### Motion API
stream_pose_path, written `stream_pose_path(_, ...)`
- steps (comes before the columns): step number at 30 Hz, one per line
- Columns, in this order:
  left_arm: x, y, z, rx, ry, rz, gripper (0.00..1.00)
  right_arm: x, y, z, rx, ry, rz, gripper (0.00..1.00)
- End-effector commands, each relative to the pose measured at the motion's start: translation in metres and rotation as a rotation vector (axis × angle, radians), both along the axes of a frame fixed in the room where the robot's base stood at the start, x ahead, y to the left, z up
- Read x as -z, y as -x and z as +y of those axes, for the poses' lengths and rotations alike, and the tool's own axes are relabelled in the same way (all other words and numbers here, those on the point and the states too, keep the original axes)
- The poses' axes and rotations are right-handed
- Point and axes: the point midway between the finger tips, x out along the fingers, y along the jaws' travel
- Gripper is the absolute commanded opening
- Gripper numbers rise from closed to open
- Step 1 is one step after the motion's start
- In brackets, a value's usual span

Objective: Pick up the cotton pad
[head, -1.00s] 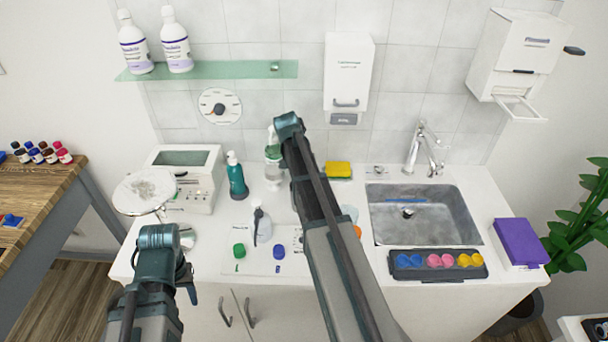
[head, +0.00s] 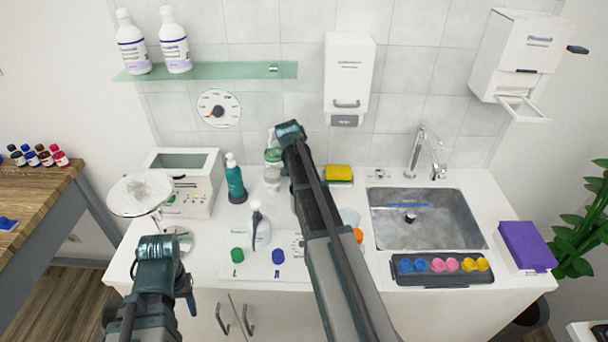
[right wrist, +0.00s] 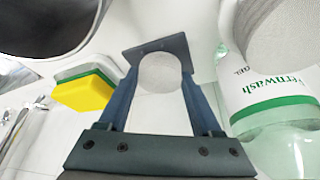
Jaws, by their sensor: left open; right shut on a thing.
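A pale round disc, which looks like the cotton pad (right wrist: 160,73), sits between the fingers of my right gripper (right wrist: 162,85) in the right wrist view. The fingers are closed on its sides. In the head view my right arm hides this gripper and the pad. My left gripper (head: 189,296) shows low at the left in the head view, in front of the counter's edge. It is open, with nothing seen in it.
A clear bottle with a green band (head: 272,172) stands left of my right arm. A teal pump bottle (head: 235,180), a yellow sponge (head: 339,173), a sink (head: 425,228) and a tray of colored pots (head: 440,268) are on the counter. A round dish (head: 125,203) is at left.

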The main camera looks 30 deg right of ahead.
Motion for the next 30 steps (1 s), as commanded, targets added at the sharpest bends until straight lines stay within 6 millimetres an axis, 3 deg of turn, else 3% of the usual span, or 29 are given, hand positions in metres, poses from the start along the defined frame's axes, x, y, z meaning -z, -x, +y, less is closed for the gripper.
stream_pose_path(8, -0.002, 0.000, 0.000, 0.000, 0.000, 0.000, 0.50, -0.002, 0.000, 0.000, 0.000, 0.000, 0.000, 0.15)
stream_pose_path(14, -0.015, 0.000, 0.000, 0.000, 0.000, 0.000, 0.50, -0.015, 0.000, 0.000, 0.000, 0.000, 0.000, 0.15)
stream_pose_path(30, -0.093, 0.000, 0.000, 0.000, 0.000, 0.000, 0.50, -0.093, 0.000, 0.000, 0.000, 0.000, 0.000, 0.15)
